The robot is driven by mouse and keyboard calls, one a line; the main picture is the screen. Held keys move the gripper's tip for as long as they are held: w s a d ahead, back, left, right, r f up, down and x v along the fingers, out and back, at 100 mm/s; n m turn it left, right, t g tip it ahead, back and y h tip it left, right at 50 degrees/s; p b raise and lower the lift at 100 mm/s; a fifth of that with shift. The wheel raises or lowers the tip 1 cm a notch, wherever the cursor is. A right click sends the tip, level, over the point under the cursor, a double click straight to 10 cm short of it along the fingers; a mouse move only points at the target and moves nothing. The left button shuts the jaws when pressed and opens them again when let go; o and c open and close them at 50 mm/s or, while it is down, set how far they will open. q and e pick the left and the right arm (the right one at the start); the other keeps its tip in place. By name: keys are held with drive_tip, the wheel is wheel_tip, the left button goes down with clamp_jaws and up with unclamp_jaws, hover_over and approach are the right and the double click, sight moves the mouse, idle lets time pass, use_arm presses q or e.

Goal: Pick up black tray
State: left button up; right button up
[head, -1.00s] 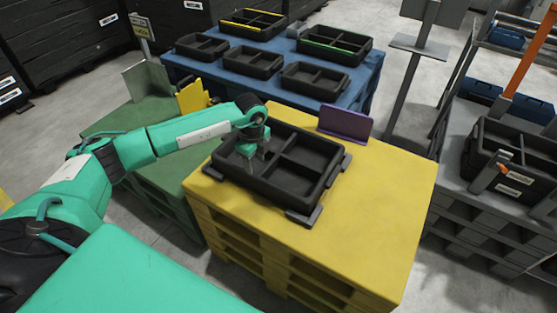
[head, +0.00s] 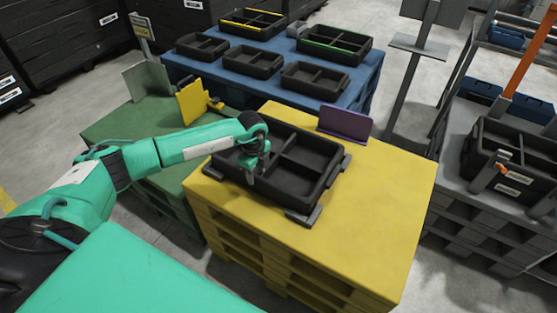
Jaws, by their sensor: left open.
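The black tray (head: 308,168) is a shallow box split into compartments. It lies flat on the yellow pallet stack (head: 375,215), between dark corner brackets. My left gripper (head: 254,180) points down over the left compartment, close to the tray's near-left wall. Its jaws are open. I cannot tell whether a finger touches the wall, and my wrist hides the tray's far-left corner. My right gripper is not in view.
A purple upright plate (head: 345,124) stands behind the tray. A blue table (head: 335,100) at the back carries several other black trays. A green pallet stack (head: 115,125) with a yellow plate (head: 192,102) is at left. The yellow top is bare at front right.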

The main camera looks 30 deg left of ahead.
use_arm(q)
drive_tip(key=shift+f, duration=0.2)
clamp_jaws()
idle(0.3)
drive_tip(key=shift+r, duration=0.1)
